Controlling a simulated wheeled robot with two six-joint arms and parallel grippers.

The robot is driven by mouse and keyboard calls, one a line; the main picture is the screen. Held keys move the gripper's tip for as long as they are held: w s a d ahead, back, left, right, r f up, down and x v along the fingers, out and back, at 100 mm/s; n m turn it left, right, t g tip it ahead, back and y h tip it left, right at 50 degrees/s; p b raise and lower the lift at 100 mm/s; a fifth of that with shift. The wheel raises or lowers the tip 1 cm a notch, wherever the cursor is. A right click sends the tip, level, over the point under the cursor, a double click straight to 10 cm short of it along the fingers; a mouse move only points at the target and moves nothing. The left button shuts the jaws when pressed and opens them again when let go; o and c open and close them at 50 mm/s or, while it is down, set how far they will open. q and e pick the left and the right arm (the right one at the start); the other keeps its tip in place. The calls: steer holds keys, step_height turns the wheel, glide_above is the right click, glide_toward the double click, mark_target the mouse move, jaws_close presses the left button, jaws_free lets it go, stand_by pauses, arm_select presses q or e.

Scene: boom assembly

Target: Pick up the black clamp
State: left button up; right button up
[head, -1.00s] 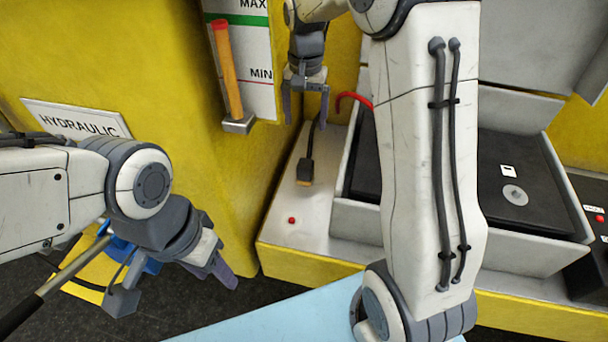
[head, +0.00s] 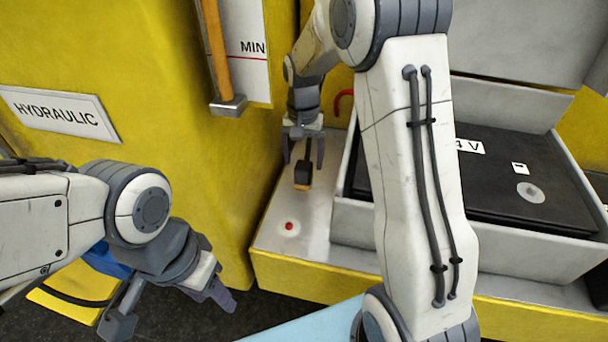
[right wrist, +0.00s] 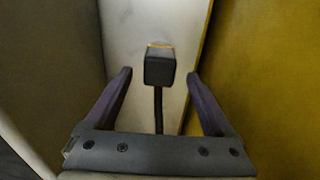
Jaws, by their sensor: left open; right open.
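The black clamp (head: 303,175) rests on the light metal shelf to the left of the battery box, with an orange-brown edge at its near end. In the right wrist view the clamp (right wrist: 159,68) lies centred just beyond the fingertips, its black cable running back between the fingers. My right gripper (head: 303,163) is open above the clamp, one finger to each side; it also shows open in the right wrist view (right wrist: 160,75). No contact shows. My left gripper (head: 215,300) is at lower left, well away from the clamp, open and empty.
The grey box (head: 350,225) with a black battery (head: 500,185) stands right of the clamp. The yellow wall (head: 215,180) rises close on the left. A red button (head: 289,226) sits on the shelf in front.

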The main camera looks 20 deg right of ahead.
mark_target(303, 165)
step_height(303, 165, down, 4)
steer(key=shift+s+f+p, duration=0.15)
steer(key=shift+f+p, duration=0.05)
steer(key=shift+p, duration=0.75)
steer(key=shift+f, duration=0.45)
jaws_close()
